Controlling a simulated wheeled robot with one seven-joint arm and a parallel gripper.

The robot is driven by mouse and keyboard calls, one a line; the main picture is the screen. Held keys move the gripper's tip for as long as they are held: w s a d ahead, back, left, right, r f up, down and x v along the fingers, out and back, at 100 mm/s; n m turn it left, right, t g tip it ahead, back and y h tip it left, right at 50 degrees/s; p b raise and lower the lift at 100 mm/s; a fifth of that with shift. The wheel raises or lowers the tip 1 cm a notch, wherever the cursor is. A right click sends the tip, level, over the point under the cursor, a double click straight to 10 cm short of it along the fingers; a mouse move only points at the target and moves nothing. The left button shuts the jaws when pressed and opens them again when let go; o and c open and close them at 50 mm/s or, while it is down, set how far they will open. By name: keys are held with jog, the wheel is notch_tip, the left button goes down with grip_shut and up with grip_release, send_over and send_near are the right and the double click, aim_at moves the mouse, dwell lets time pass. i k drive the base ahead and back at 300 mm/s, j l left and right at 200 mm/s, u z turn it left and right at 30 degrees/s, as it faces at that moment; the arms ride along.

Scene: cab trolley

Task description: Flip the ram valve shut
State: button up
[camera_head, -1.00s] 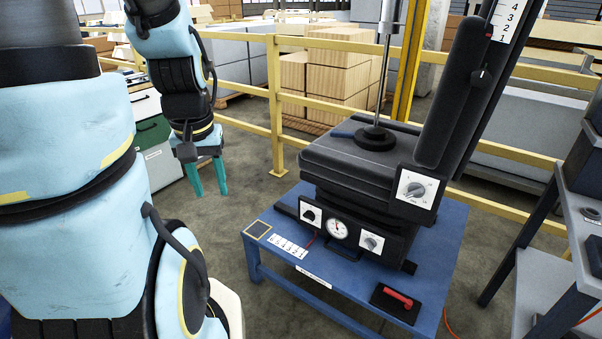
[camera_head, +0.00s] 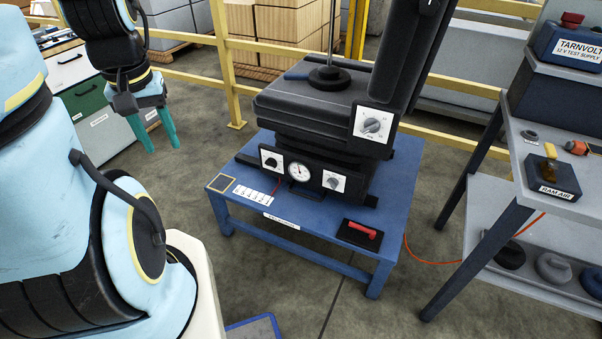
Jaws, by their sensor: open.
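The ram valve is a small black block labelled "RAM AIR" (camera_head: 552,178) on the top shelf of the grey trolley at the right. A yellow lever (camera_head: 550,152) stands up from it. An orange hose hangs beneath the trolley and runs along the floor toward the blue table. My gripper (camera_head: 158,130), with teal fingers, hangs at the upper left, open and empty, pointing down. It is far from the valve, with the seat and the blue table between them.
A black seat (camera_head: 300,110) on a base with dials and a gauge stands on a blue table (camera_head: 330,238). A red handle (camera_head: 362,229) lies on a black plate there. The trolley (camera_head: 516,150) also holds a blue test supply box (camera_head: 565,45). Yellow railings run behind.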

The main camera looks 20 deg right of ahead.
aim_at(551, 153)
jog(key=l+z, duration=0.25)
jog(key=l, duration=1.4)
jog(key=k, duration=0.05)
